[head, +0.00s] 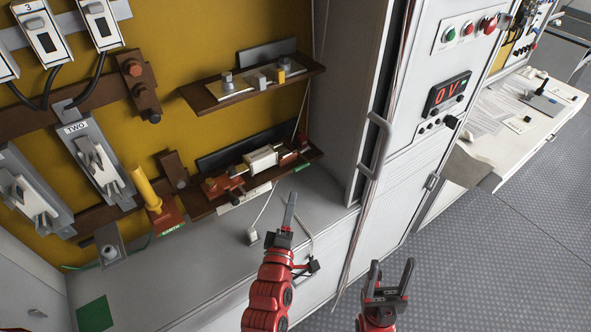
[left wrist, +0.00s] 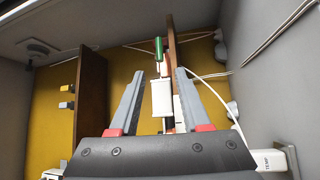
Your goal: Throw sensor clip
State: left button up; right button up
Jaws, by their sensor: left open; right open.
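I cannot tell for sure which part is the sensor clip. A small white piece on a thin white cord (head: 252,236) lies on the grey cabinet ledge, below the lower shelf (head: 312,153). A white block (head: 261,158) sits on that shelf. In the left wrist view, a white block (left wrist: 162,98) and a green-ended piece (left wrist: 158,47) show beyond and between the fingers. My left gripper (head: 289,212) is open and empty in front of the ledge; its fingers also show apart in the left wrist view (left wrist: 159,76). My right gripper (head: 389,280) is open and empty, lower right.
An upper shelf (head: 215,97) with small fittings is on the yellow panel (head: 185,55). A yellow handle (head: 146,188) stands by the EARTH label. The cabinet door's grey handle (head: 376,145) is right of my left gripper. Floor (head: 480,260) is clear at right.

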pick_arm(q)
jog(key=p+x, duration=0.3)
jog(key=x, duration=0.6)
jog(key=shift+w, duration=0.3)
grip_shut()
